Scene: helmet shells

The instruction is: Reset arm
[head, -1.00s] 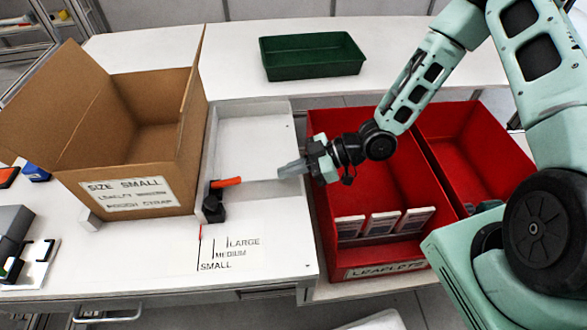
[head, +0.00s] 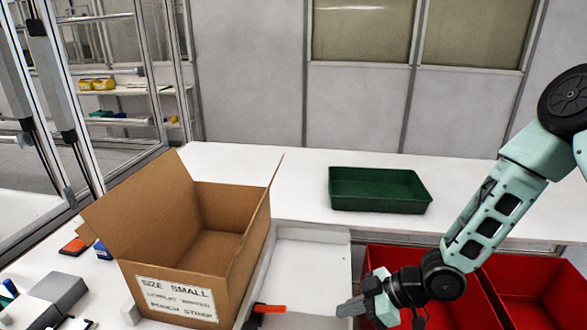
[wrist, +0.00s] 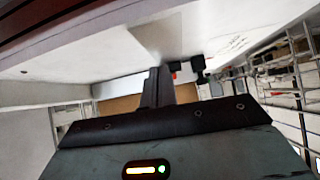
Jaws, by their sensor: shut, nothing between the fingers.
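My gripper (head: 352,307) is shut and empty in the head view. It hangs over the right side of the white tray area, beside the left edge of the red bin (head: 376,258). My teal arm reaches down to it from the right. In the wrist view my gripper (wrist: 158,86) shows its fingers together, with nothing between them. A white surface fills much of the upper part of that view.
An open cardboard box (head: 238,292) labelled SIZE SMALL stands left. A small device with an orange lever (head: 270,309) sits between box and gripper. A green tray (head: 380,207) lies on the back counter. A second red bin (head: 545,280) is at right.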

